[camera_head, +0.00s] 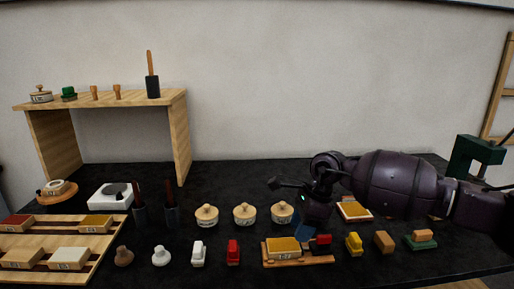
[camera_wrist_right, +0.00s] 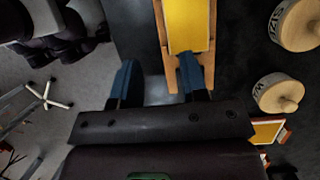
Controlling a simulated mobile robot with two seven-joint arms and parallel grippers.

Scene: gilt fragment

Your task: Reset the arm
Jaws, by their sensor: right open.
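My right arm (camera_head: 395,180) comes in from the right over the dark table. Its gripper (camera_head: 318,238) hangs with blue fingertips just beside the right end of a wooden tray (camera_head: 325,261) bearing a yellow block (camera_head: 282,244). In the right wrist view the gripper (camera_wrist_right: 158,82) is open, with nothing held between its two blue fingers. The yellow block (camera_wrist_right: 187,25) and its wooden tray (camera_wrist_right: 171,78) lie ahead of the right-hand finger, which overlaps the tray's end in the picture. Whether they touch cannot be told. My left gripper is not in view.
Several round lidded pots (camera_head: 244,214) stand behind the tray. Small white (camera_head: 198,253), red (camera_head: 233,251) and yellow (camera_head: 354,243) items stand along the front. A wooden shelf (camera_head: 180,130) and sorting trays (camera_head: 85,264) are at left; a green clamp (camera_head: 470,158) is at right.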

